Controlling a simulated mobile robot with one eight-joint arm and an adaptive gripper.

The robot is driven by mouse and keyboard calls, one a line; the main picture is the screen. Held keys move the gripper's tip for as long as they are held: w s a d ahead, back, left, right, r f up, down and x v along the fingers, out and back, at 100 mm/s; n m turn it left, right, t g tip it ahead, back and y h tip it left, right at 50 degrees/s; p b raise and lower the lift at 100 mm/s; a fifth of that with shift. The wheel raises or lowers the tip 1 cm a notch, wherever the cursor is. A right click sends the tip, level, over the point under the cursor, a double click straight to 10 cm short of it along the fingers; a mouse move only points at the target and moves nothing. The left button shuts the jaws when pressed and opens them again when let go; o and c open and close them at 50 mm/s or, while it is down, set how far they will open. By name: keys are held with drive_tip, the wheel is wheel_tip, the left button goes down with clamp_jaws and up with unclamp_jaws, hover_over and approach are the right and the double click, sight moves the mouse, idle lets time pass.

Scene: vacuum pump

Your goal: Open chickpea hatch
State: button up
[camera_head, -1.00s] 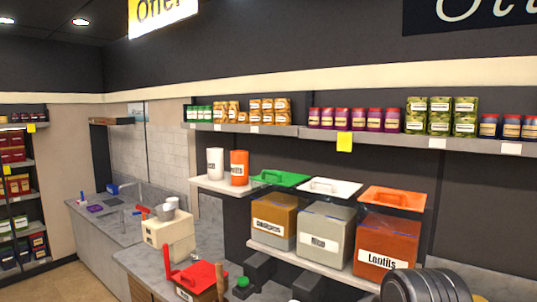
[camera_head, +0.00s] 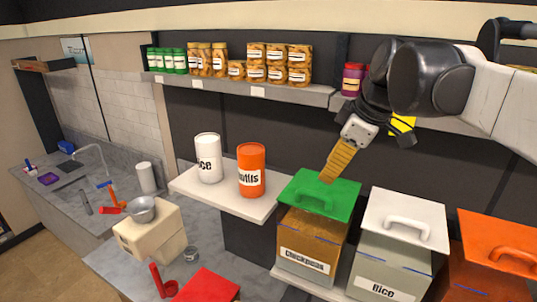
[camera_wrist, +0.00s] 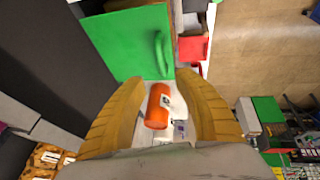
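The chickpea bin (camera_head: 312,235) is a brown-filled box with a "Chickpeas" label on the shelf, left of the rice bin. Its green hatch (camera_head: 340,205) lies over the top and looks closed. In the wrist view the fingers (camera_wrist: 160,76) are spread apart and empty. The green hatch (camera_wrist: 120,40) and its handle (camera_wrist: 160,52) show just beyond the fingertips; I cannot tell whether they touch.
The rice bin (camera_head: 385,262) with its white lid (camera_head: 400,212) and an orange-lidded bin (camera_head: 490,275) stand to the right. A white canister (camera_head: 208,165) and an orange canister (camera_head: 251,177) stand on a raised shelf to the left. A jar shelf (camera_head: 230,90) runs above.

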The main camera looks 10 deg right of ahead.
sight(315, 193)
drive_tip(key=x, duration=0.4)
drive_tip(key=p+x, duration=0.1)
drive_tip(key=x, duration=0.4)
drive_tip(key=shift+s+f, duration=0.1)
drive_tip(key=shift+f, duration=0.35)
clamp_jaws()
